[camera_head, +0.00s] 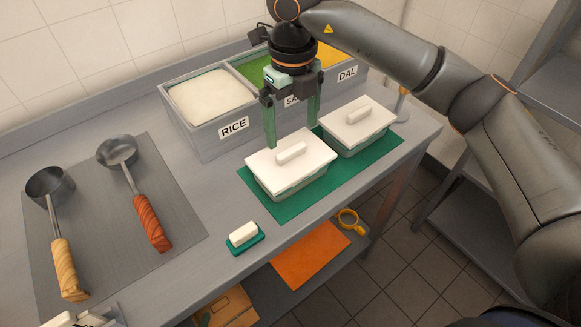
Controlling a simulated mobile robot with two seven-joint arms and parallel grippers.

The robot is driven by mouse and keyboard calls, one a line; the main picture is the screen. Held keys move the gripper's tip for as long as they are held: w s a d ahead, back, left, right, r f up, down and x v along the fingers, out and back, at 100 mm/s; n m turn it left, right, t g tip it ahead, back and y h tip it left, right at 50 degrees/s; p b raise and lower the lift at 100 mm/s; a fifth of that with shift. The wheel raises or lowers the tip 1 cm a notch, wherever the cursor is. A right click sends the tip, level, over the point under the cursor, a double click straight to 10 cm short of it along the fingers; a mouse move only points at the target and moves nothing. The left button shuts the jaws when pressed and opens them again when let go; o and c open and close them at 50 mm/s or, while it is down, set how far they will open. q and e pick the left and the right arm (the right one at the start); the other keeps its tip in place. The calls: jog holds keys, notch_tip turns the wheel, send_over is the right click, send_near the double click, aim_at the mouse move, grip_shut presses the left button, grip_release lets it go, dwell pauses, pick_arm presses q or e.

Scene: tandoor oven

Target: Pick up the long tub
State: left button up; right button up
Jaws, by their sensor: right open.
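Two lidded tubs stand on a green mat (384,153). The nearer, left tub (284,184) looks a little larger, with a white lid and a raised white handle. The farther, right tub (356,142) has a similar white lid and handle. I cannot surely tell from this view which is the long one. My right gripper (292,135) points down with its two green fingers apart, above the rear part of the left tub's lid. It is open and holds nothing. My left gripper is not clearly seen.
Behind the tubs stands a grey bin with RICE (234,127) and DAL labels. Two ladles (149,222) (64,270) lie on a grey mat at left. A small white block on a green base (243,235) sits near the front edge. An orange sheet (309,254) lies on the shelf below.

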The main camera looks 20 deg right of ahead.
aim_at(291, 149)
jog(key=shift+w+f+p, duration=0.15)
jog(key=shift+f+p, duration=0.15)
jog(key=shift+f, duration=1.2)
jog(key=shift+w+f+p, duration=0.1)
jog(key=shift+f+p, duration=0.15)
jog(key=shift+f, duration=1.25)
jog(key=shift+r, duration=0.1)
grip_shut()
